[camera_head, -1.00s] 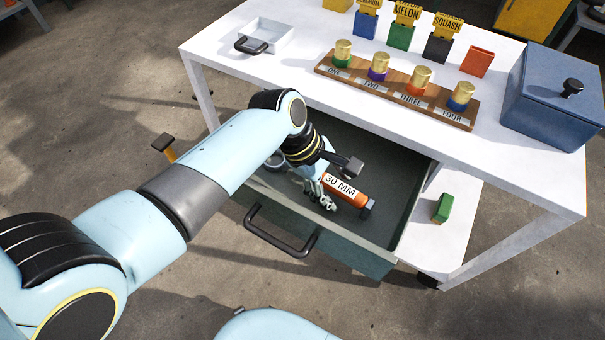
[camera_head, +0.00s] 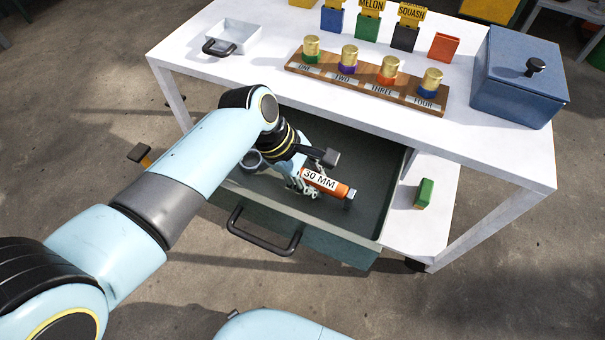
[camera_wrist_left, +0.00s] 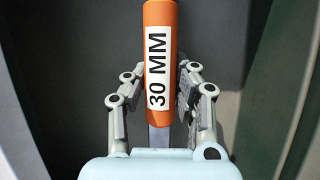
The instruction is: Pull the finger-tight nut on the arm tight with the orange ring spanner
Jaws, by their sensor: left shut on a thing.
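The orange spanner (camera_head: 336,187), with a white "30 MM" label on its handle, is in or just over the open grey drawer (camera_head: 365,205). It also shows in the left wrist view (camera_wrist_left: 160,16), running up the middle between the fingers. My left gripper (camera_head: 306,182) is shut on it, with the fingers on both sides of the handle's labelled end and grey shank (camera_wrist_left: 160,137). Whether the spanner touches the drawer floor I cannot tell. Its ring end is hidden or unclear. I cannot make out the nut and its arm. My right gripper is not in view.
The drawer's black handle (camera_head: 262,233) juts out at the front. On the white table (camera_head: 240,74) stand a wooden rack (camera_head: 365,84) with gold-capped bottles, a blue lidded box (camera_head: 520,85) and a white tray (camera_head: 240,30). A green block (camera_head: 424,193) sits on the lower shelf.

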